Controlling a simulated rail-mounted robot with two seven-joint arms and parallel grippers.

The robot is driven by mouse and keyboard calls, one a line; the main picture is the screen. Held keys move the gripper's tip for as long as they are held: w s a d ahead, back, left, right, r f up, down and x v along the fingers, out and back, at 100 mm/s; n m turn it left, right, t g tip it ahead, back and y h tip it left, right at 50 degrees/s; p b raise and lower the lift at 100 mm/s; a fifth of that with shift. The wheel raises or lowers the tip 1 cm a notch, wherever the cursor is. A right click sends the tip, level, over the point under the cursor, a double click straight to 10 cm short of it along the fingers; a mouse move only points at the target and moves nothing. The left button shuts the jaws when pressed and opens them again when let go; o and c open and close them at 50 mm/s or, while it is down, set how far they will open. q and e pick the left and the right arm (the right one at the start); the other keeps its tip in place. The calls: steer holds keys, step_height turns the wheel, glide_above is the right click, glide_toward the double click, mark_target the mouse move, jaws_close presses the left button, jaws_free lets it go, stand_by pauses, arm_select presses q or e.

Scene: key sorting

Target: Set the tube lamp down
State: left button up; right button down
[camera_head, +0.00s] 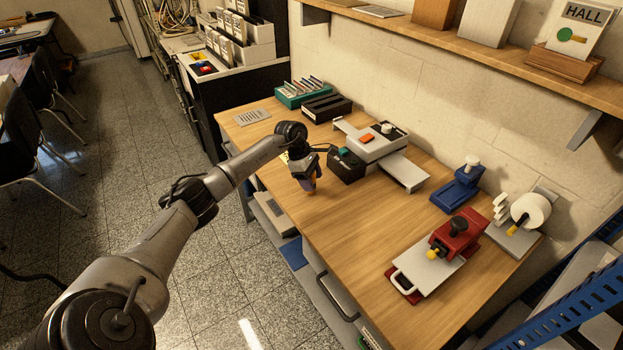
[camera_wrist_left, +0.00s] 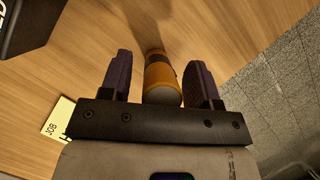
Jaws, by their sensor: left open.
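The tube lamp (camera_wrist_left: 162,76) is an orange cylinder with a grey end, seen in the left wrist view between my left gripper's two purple fingers. My left gripper (camera_wrist_left: 160,62) is open, with gaps visible on both sides of the lamp. The lamp appears to be at the wooden tabletop, with a dark shadow stretching from it. In the head view my left gripper (camera_head: 308,183) is low over the near left part of the table, and I cannot make out the lamp there. My right gripper is not in view.
A black box (camera_head: 346,166) stands close right of my left gripper. A yellow job card (camera_wrist_left: 58,120) lies close by. A grey device (camera_head: 375,143), blue stand (camera_head: 458,188) and red press (camera_head: 459,237) stand farther right. Bare wood (camera_head: 345,225) lies between. The table's front edge is close.

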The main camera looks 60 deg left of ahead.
arm_select(q)
steer(key=shift+r+p, duration=0.3)
steer(key=b+v, duration=0.2)
steer(key=v, duration=0.7)
steer(key=shift+r, duration=0.35)
steer(key=shift+o, duration=0.4)
steer(key=shift+v, duration=1.05)
steer(key=shift+a, duration=0.1)
